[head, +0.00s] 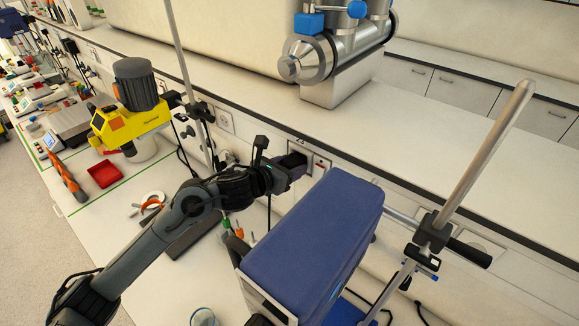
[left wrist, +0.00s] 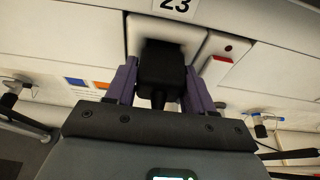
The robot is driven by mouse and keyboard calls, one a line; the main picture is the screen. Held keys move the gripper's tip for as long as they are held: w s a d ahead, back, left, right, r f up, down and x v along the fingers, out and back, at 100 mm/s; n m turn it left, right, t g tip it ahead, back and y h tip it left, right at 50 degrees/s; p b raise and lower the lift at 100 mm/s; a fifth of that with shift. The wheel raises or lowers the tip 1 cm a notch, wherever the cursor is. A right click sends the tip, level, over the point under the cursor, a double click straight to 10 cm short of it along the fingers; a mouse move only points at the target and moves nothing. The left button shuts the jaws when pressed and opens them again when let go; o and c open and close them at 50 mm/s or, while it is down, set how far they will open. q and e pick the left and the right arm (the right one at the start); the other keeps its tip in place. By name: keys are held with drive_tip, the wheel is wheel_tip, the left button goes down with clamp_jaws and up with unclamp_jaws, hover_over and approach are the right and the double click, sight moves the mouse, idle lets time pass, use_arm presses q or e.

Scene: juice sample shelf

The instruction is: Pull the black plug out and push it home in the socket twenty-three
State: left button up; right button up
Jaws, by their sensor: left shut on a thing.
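The black plug (left wrist: 162,66) is between the two purple fingers of my left gripper (left wrist: 160,84), which is shut on it. The plug is in front of the pale socket plate (left wrist: 139,32) under the label 23 (left wrist: 174,4) and hides the plate's middle. I cannot tell how deep its pins sit. A dark cord runs back from the plug toward my gripper. In the head view my left gripper (head: 287,176) reaches the back wall panel, and the plug (head: 293,160) shows dark at the socket. My right gripper is not in view.
A large blue-topped device (head: 312,232) stands just right of my left gripper. A metal stand rod (head: 487,150) rises at the right. A yellow stirrer (head: 130,124) and a red tray (head: 104,174) are at the left. A panel with a red switch (left wrist: 217,66) adjoins the socket.

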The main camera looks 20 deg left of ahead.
use_arm(q)
drive_tip(key=shift+w+b, duration=0.1)
drive_tip(key=shift+b, duration=0.25)
idle(0.3)
drive_tip(key=o, duration=1.3)
drive_tip(key=shift+o, duration=0.2)
